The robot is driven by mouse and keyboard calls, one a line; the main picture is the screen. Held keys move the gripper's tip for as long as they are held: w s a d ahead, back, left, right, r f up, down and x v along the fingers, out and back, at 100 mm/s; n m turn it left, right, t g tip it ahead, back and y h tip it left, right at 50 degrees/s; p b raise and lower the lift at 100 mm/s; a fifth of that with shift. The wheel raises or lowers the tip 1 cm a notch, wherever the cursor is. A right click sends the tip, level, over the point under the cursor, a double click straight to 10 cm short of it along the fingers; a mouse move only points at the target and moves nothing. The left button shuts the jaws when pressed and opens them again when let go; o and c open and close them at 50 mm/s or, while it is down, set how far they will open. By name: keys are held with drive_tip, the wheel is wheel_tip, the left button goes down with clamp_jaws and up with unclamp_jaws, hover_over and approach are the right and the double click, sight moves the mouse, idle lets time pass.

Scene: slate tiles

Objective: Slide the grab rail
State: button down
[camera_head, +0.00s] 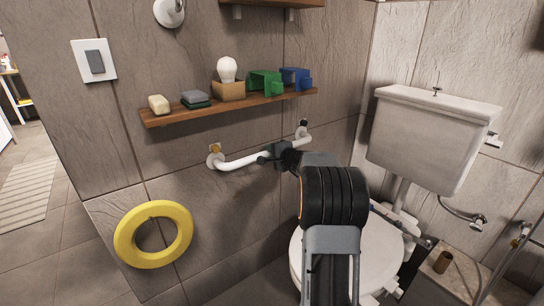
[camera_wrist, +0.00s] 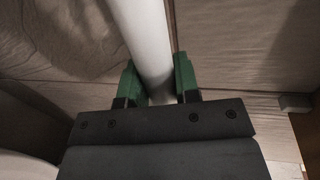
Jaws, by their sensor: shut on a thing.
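The white grab rail (camera_head: 240,160) is fixed to the tiled wall below the wooden shelf, with a round mount at each end. My gripper (camera_head: 283,155) is at the rail's middle to right part, with my arm reaching up from below. In the wrist view the rail (camera_wrist: 147,40) runs between the two green fingers of my gripper (camera_wrist: 158,85), which are shut on it. The part of the rail behind my gripper is hidden.
Above the rail, a wooden shelf (camera_head: 230,107) holds soap, a bulb on a box, and green and blue pieces. A yellow ring (camera_head: 128,236) hangs at lower left. The toilet cistern (camera_head: 425,140) and bowl (camera_head: 375,265) stand close on the right.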

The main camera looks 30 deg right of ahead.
drive_tip(key=c, duration=1)
unclamp_jaws()
drive_tip(key=shift+r, duration=0.35)
drive_tip(key=shift+o, duration=0.8)
drive_tip(key=shift+f, duration=0.1)
drive_tip(key=p+v, duration=0.1)
drive_tip(key=v, duration=1.3)
drive_tip(key=shift+p, duration=0.3)
drive_tip(key=shift+w, duration=0.1)
drive_tip(key=s+a+r+n+g+y+p, duration=0.2)
drive_tip(key=a+r+n+g+p, duration=0.15)
drive_tip(key=a+r+p, duration=0.5)
drive_tip(key=s+a+r+n+g+y+p, duration=0.25)
drive_tip(key=a+n+p, duration=0.3)
drive_tip(key=a, duration=0.55)
drive_tip(key=s+a+r+n+g+h+p, duration=0.3)
drive_tip(key=s+r+p, duration=0.3)
drive_tip(key=p, duration=0.3)
drive_tip(key=s+a+r+n+g+h+p, duration=0.3)
drive_tip(key=s+a+r+n+p, duration=0.1)
drive_tip(key=s+p, duration=0.5)
wheel_tip(320, 180, up, 2)
drive_tip(key=shift+r+n, duration=0.1)
drive_tip(key=shift+n, duration=0.5)
